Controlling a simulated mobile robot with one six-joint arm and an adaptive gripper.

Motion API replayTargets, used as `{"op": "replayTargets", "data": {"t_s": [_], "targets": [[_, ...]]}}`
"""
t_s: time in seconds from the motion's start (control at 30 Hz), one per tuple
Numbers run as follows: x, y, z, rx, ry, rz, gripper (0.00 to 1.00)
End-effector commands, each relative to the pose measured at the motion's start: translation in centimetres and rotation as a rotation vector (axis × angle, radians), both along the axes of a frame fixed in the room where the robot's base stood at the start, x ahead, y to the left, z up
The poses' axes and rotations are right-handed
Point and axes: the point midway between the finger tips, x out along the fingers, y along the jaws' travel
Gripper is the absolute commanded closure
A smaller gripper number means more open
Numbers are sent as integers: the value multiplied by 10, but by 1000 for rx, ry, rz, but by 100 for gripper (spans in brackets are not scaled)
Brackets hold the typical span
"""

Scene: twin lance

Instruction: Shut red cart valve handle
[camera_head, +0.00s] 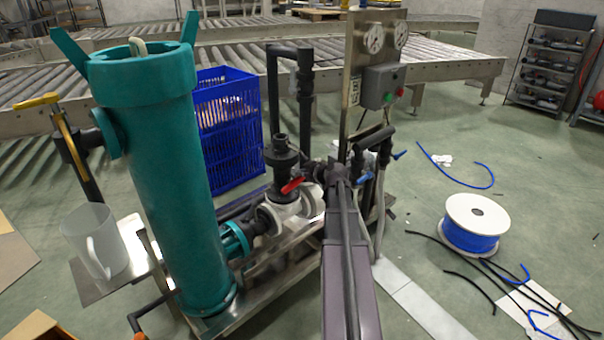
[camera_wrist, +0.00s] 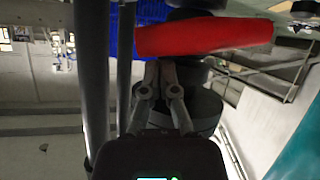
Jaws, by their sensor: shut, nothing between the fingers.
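The red valve handle (camera_head: 291,185) sits on the cart's pipework, on a white valve body (camera_head: 290,210) beneath a black vertical pipe fitting. In the head view it slants up to the right. In the wrist view the red handle (camera_wrist: 205,35) spans the upper middle, close up. My gripper (camera_wrist: 160,66) is shut and empty. Its fingertips appear just below the left part of the handle in that view; I cannot tell whether they touch it. In the head view my arm reaches up the middle, and its end is hard to make out among dark pipes beside the valve.
A teal filter housing (camera_head: 160,180) stands left of the valve, with a white jug (camera_head: 95,240) beside it. A gauge panel (camera_head: 372,60) and blue handles (camera_head: 365,178) are to the right. A blue crate (camera_head: 228,130) stands behind. A hose spool (camera_head: 473,222) lies on the right floor.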

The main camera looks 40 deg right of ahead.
Motion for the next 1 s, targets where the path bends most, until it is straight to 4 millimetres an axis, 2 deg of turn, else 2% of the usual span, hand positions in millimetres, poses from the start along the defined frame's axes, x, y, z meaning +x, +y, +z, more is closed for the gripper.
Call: {"op": "replayTargets", "data": {"t_s": [0.27,0.73,1.0], "targets": [[0,-8,-15,100,9,0,100],[-3,-8,-14,94,13,0,100],[-17,-7,-2,96,11,2,100]]}}
